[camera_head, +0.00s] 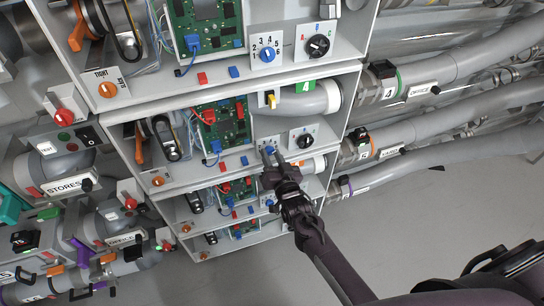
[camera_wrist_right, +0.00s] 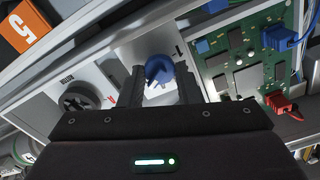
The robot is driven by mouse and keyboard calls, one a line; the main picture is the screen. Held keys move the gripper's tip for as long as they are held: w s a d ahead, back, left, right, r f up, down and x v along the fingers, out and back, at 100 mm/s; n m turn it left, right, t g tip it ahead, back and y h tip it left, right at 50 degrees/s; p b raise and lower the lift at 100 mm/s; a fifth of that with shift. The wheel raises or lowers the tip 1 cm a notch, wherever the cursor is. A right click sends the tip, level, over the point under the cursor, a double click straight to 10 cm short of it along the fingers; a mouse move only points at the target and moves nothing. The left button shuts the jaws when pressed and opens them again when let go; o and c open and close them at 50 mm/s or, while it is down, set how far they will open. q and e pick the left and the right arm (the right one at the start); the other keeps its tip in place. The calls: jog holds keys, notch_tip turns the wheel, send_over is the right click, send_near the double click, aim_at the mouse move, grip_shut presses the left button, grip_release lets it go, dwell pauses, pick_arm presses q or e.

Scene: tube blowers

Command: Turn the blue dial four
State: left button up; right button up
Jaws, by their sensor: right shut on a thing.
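The blue dial (camera_head: 269,150) is on a white panel in the second unit from the top in the head view. In the right wrist view the blue dial (camera_wrist_right: 158,68) sits between the two dark fingers. My right gripper (camera_head: 273,157) is at this dial and shut on it, its fingers pointing at the panel. The gripper (camera_wrist_right: 162,84) hides part of the dial's number ring, so its setting cannot be read. My left gripper is not in view.
A black dial (camera_head: 304,139) is right of the gripper, and it also shows in the wrist view (camera_wrist_right: 80,100). A circuit board (camera_head: 222,125) with red and blue plugs is to the left. Another blue dial (camera_head: 267,54) is above. Grey pipes run at right, over clear floor (camera_head: 430,230).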

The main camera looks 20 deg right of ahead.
jog(key=n, duration=0.3)
jog(key=shift+n, duration=2.3)
jog(key=o, duration=1)
jog(key=s+b, duration=0.1)
jog(key=s, duration=0.7)
jog(key=shift+d, duration=0.1)
